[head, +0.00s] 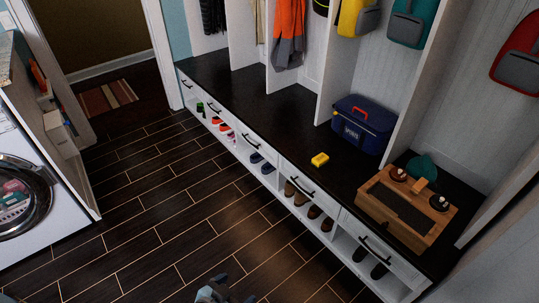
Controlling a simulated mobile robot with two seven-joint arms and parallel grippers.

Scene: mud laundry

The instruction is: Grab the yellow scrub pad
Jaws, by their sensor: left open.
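The yellow scrub pad (320,160) lies on the dark bench top (262,118), near its front edge and in front of the blue bag. Nothing covers it. My left gripper (222,290) shows at the bottom edge of the head view, low over the floor. It is open and empty, well apart from the pad. My right gripper is not in the view.
A blue bag (358,128) with a red handle stands behind the pad. A wooden box (405,228) with small items sits to the right. Drawers and shoe cubbies line the bench front. A washer (22,205) stands at the left. The dark tiled floor (170,225) is clear.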

